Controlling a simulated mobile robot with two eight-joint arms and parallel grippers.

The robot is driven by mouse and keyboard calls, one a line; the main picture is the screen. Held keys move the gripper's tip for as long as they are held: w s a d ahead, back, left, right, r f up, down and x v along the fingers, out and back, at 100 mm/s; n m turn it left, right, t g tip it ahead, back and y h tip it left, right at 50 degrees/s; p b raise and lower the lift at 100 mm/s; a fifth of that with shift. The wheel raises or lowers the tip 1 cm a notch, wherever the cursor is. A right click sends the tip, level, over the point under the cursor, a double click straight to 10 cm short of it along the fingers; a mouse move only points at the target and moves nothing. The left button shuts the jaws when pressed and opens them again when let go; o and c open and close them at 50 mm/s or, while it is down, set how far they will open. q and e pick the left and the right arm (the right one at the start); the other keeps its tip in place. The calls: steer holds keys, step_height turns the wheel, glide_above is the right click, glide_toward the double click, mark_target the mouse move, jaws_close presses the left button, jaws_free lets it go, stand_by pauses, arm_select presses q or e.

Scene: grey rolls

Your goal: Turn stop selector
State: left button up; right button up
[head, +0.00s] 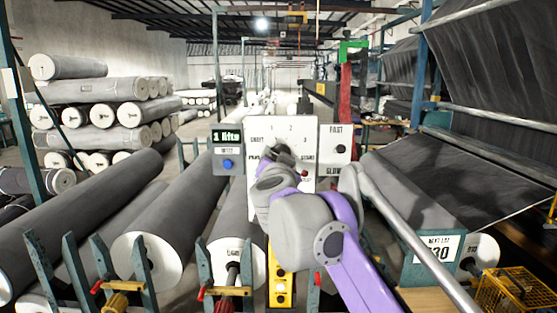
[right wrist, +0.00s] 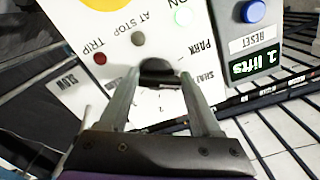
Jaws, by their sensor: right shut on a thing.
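The white control panel (head: 309,130) stands ahead, with labels around a selector and a FAST/SLOW section at its right. My right gripper (head: 283,150) reaches it from below right and covers most of the selector. In the right wrist view the panel appears upside down, and the dark selector knob (right wrist: 157,71) sits between the two fingertips of my right gripper (right wrist: 160,76). The gripper is shut on the knob. Where the knob points is hard to tell. My left gripper is not in view.
A box with a green lifts display (head: 227,136) and a blue reset button (head: 227,164) joins the panel's left side. Large grey rolls (head: 180,215) lie at the left and below. A grey bar (head: 410,235) slants at the right, near a yellow basket (head: 503,290).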

steer(key=o, duration=1.4)
steer(key=s+b, duration=0.1)
steer(key=s, duration=0.9)
steer(key=shift+s+b, duration=0.4)
